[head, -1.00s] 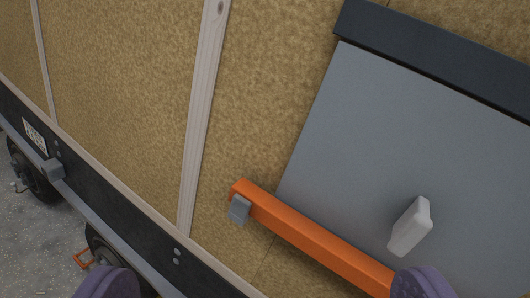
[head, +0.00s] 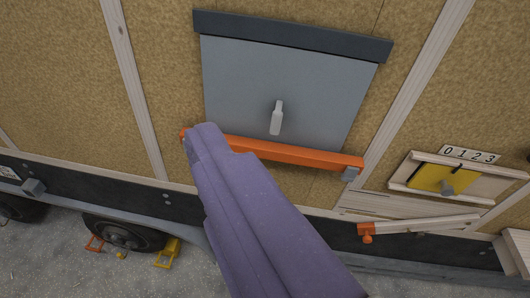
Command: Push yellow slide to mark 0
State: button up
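The yellow slide (head: 425,177) sits in a pale wooden track at the right, with a grey knob (head: 447,189) on its lower right part. It fills the left part of the track; bare wood shows to its right. A white plate with 0 1 2 3 (head: 469,154) is fixed above the track, 0 at the left. The knob appears roughly below the 0; I cannot tell the exact mark. My purple gripper (head: 207,135) shows as one long shape at lower middle, left of the slide and apart from it in the picture. Whether its fingers are open is unclear.
A grey flap (head: 245,80) with a pale handle (head: 276,118) fills the upper middle, with an orange bar (head: 305,155) across its bottom. An orange-ended wooden lever (head: 420,226) lies below the track. A wooden ledge (head: 517,250) juts out at lower right. Wheels (head: 125,236) stand at lower left.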

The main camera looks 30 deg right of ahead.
aim_at(448, 181)
jog(key=z, duration=1.8)
